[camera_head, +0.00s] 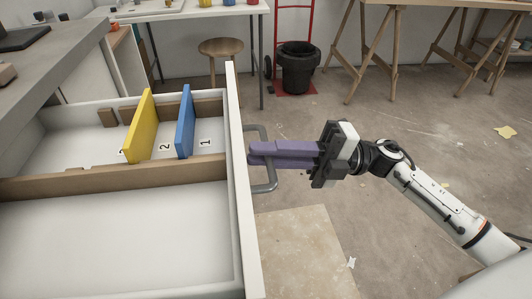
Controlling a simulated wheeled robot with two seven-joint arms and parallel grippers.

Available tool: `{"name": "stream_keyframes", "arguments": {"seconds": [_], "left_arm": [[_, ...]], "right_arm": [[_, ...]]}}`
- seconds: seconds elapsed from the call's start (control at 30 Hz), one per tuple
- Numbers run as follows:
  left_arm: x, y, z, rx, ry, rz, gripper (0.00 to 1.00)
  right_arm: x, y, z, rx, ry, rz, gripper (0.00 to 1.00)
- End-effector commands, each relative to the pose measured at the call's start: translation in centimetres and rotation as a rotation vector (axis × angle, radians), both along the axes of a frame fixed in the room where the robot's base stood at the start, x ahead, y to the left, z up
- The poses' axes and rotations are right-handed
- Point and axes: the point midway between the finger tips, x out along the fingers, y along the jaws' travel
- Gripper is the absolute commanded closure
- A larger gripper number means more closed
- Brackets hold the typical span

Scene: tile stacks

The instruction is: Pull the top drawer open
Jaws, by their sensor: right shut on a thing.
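The top drawer (244,215) stands pulled out on the left, so its inside shows. A grey bar handle (273,172) is on its outer front face. My right gripper (252,153), with purple fingers, comes in from the right and is shut on the handle. The fingertips are close to the drawer front. My left gripper is not in view.
The drawer holds a yellow divider (140,127) and a blue divider (185,122) in its far part; the near part is empty. A grey worktop (55,60) lies above left. A stool (221,47) and black bin (298,68) stand behind. The floor at right is mostly clear.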

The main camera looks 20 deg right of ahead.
Motion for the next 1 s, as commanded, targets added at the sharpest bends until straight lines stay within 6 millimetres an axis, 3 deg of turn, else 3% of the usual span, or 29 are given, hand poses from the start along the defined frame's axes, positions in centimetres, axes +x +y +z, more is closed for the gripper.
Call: {"name": "stream_keyframes", "arguments": {"seconds": [0.27, 0.3, 0.33, 0.67, 0.77, 1.0], "left_arm": [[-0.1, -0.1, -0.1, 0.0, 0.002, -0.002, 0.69], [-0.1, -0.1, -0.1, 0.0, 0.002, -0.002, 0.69], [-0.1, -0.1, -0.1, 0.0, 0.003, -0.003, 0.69], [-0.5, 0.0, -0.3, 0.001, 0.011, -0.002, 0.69], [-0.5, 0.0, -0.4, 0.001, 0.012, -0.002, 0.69], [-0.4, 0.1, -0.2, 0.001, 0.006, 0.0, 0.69]], "right_arm": [[0.1, -0.2, 0.1, 0.0, 0.0, -0.004, 1.0], [0.0, -0.1, 0.0, 0.0, 0.0, -0.004, 0.83], [0.0, -0.1, 0.0, 0.0, 0.0, -0.004, 0.81], [0.0, -0.4, -0.1, -0.001, 0.001, -0.004, 0.81], [-0.3, -1.4, -0.4, -0.002, 0.004, -0.005, 0.81], [-1.5, -5.9, -1.3, -0.003, 0.004, -0.006, 0.81]]}}
